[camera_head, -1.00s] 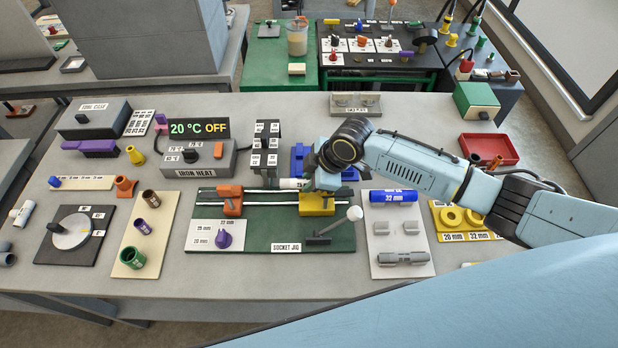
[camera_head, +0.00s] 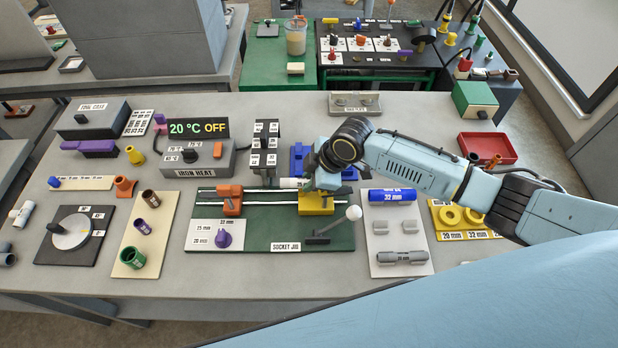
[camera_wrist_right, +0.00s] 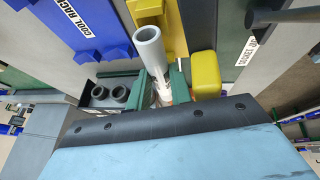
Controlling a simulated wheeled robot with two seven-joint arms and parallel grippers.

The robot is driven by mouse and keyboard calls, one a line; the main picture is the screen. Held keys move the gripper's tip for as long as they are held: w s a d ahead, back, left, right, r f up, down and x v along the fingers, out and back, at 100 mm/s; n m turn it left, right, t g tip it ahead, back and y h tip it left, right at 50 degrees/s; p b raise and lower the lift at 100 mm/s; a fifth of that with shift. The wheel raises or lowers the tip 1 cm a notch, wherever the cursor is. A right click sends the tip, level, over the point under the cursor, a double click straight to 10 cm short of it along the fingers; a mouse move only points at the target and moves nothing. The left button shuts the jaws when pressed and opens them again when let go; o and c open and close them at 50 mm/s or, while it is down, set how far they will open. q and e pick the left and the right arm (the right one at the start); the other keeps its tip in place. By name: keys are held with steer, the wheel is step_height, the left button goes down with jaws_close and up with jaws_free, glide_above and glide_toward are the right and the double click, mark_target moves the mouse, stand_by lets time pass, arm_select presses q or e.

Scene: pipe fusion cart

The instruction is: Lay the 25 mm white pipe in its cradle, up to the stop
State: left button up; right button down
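The white pipe shows as a short pale stub (camera_head: 288,183) left of my right gripper (camera_head: 325,182) in the head view. In the right wrist view its open end (camera_wrist_right: 149,40) points up, and its body lies between the two green fingers of my right gripper (camera_wrist_right: 161,86), which are closed on it. The pipe is at the yellow clamp (camera_head: 317,205) of the socket jig (camera_head: 270,238), whose yellow parts (camera_wrist_right: 206,72) flank it in the wrist view. I cannot tell whether it rests in the cradle or touches a stop. My left gripper is out of view.
A blue rack (camera_head: 298,157) stands close behind my gripper. The orange clamp (camera_head: 231,201) is on the jig's left side, and a white-knobbed lever (camera_head: 354,213) is at its right front. A grey tray with a blue 32 mm piece (camera_head: 393,195) is to the right.

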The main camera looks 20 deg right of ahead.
steer(key=c, duration=1.2)
jaws_free()
steer(key=shift+s+d+f, duration=0.25)
steer(key=shift+d+f, duration=0.1)
steer(key=shift+f, duration=0.15)
steer(key=shift+s+d+f, duration=0.25)
steer(key=shift+d+f, duration=0.05)
steer(key=shift+f, duration=0.15)
steer(key=shift+c, duration=0.2)
steer(key=shift+o, duration=0.3)
steer(key=shift+w+d+r, duration=0.1)
steer(key=shift+w+r, duration=0.05)
steer(key=shift+r, duration=0.35)
steer(key=v, duration=0.4)
steer(key=a+v, duration=0.1)
steer(key=v, duration=0.4)
steer(key=w+r+v, duration=0.1)
steer(key=v, duration=0.3)
steer(key=shift+a+r, duration=0.2)
steer(key=shift+s, duration=0.1)
